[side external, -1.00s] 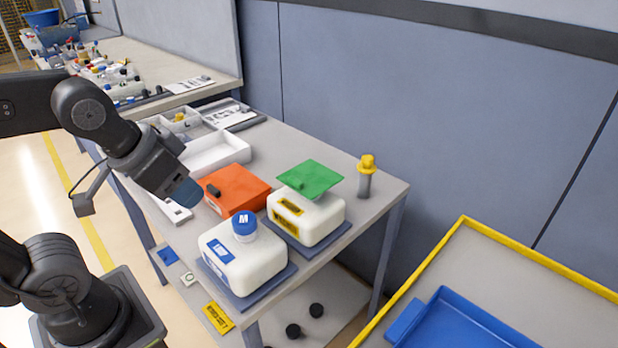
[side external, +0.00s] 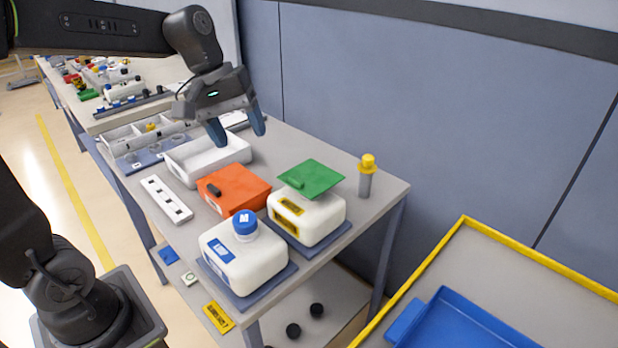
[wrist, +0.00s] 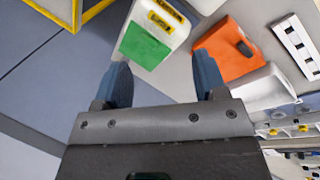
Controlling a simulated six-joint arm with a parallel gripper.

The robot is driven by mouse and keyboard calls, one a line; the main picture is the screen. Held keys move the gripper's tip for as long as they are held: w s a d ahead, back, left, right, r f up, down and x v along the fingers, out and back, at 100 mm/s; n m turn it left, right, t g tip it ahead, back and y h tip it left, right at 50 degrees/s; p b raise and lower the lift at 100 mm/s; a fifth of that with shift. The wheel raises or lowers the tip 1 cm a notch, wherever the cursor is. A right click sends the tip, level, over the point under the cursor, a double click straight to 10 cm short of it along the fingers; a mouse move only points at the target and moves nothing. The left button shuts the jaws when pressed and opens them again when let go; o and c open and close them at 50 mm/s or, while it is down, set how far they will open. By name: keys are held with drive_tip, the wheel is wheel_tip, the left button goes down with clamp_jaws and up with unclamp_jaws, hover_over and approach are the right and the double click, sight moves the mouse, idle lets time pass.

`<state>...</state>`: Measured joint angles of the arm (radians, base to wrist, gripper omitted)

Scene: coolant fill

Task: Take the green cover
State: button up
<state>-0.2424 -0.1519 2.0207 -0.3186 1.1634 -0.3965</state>
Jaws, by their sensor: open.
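The green cover (side external: 311,179) is a flat square plate with a small knob. It lies on top of a white container with a yellow label (side external: 306,218), near the table's back edge. In the wrist view the green cover (wrist: 145,46) shows ahead of the left fingertip. My gripper (side external: 240,138) is open and empty, fingers pointing down above the white tray, to the left of the green cover and apart from it. Both fingers also show in the wrist view (wrist: 162,75), with nothing between them.
An orange box (side external: 236,188) stands between the white tray (side external: 208,160) and the containers. A white container with a blue cap (side external: 245,258) stands in front. A yellow-topped cylinder (side external: 366,176) is right of the cover. A blue tray (side external: 465,325) lies on the yellow-edged table.

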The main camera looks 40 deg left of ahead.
drive_tip(key=w+a+f+n+g+h, duration=0.1)
drive_tip(key=w+a+f+n+h, duration=0.15)
drive_tip(key=w+a+n, duration=0.5)
drive_tip(key=m, duration=0.2)
approach(288, 181)
drive_tip(key=shift+w+d+f+h, duration=0.2)
drive_tip(key=shift+w+d+f, duration=0.2)
drive_tip(key=shift+f, duration=0.15)
drive_tip(key=shift+w+d+f+h, duration=0.15)
drive_tip(key=shift+w+d+f, duration=0.1)
drive_tip(key=shift+d+f, duration=0.25)
drive_tip(key=shift+a+x, duration=0.1)
drive_tip(key=shift+x, duration=1.25)
drive_tip(key=shift+a+x, duration=0.15)
drive_tip(key=shift+x, duration=1.2)
drive_tip(key=shift+s+f, duration=0.15)
clamp_jaws()
